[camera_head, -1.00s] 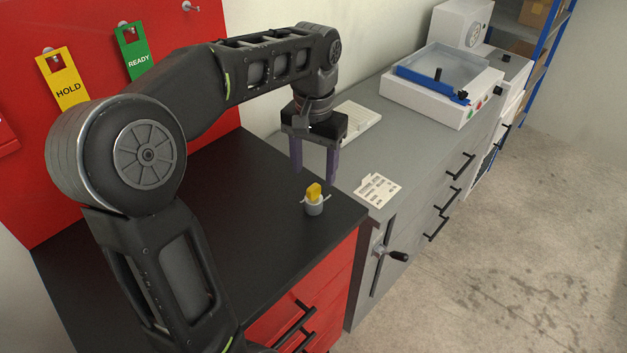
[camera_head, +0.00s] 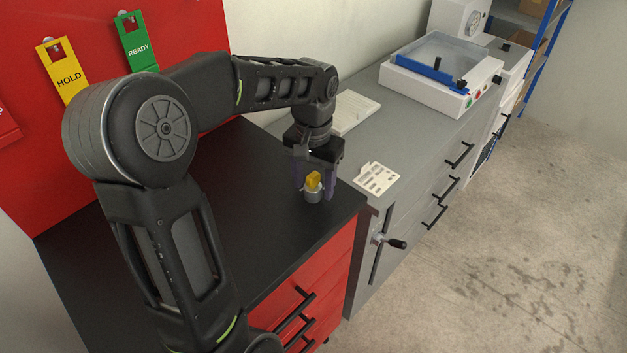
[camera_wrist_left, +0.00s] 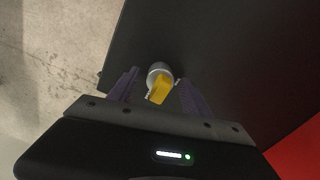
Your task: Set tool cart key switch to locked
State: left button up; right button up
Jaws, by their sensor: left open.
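The key switch is a yellow key (camera_head: 313,180) on a short grey cylinder (camera_head: 313,195), near the front right corner of the black cart top (camera_head: 215,225). In the left wrist view the yellow key (camera_wrist_left: 160,89) and its grey barrel (camera_wrist_left: 159,70) sit between the two purple fingers. My left gripper (camera_head: 315,190) is open and low, pointing down, with its fingers on either side of the key. There appears to be a gap between each finger and the key. The lock markings, if any, cannot be read. My right gripper is not in view.
A red panel with a yellow HOLD tag (camera_head: 63,72) and a green READY tag (camera_head: 136,42) stands behind the cart. A grey bench (camera_head: 400,130) to the right carries a white label card (camera_head: 377,178) and a white tray machine (camera_head: 443,75).

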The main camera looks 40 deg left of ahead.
pick_arm(q)
jog(key=shift+c, duration=0.5)
grip_shut()
